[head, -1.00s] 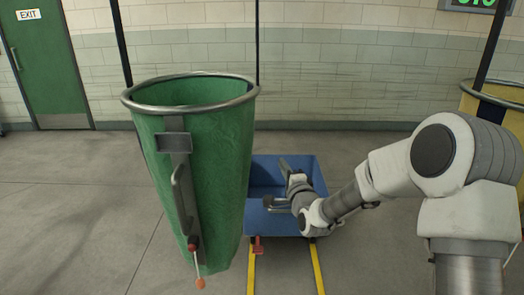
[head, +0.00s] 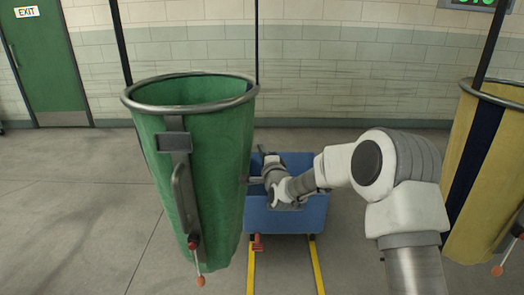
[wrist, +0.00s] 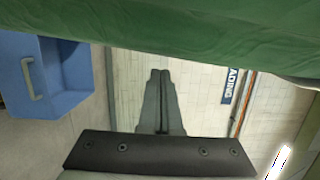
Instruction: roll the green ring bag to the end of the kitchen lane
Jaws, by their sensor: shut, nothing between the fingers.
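The green ring bag (head: 222,150) hangs from a metal ring on dark straps at left centre in the head view. A grey handle plate and a lever with a red knob are on its front. My gripper (head: 254,180) is at the bag's right side, its fingertips close to or against the green cloth; I cannot tell if they touch. In the wrist view my gripper (wrist: 160,76) shows its two fingers together and empty. The green bag (wrist: 200,25) fills the top of that view, beyond the fingertips.
A blue bin (head: 310,212) stands on the floor behind my gripper, between yellow lane lines (head: 318,265). A yellow and navy bag (head: 485,170) hangs at the right. A green exit door (head: 48,70) is at back left. The floor at left is clear.

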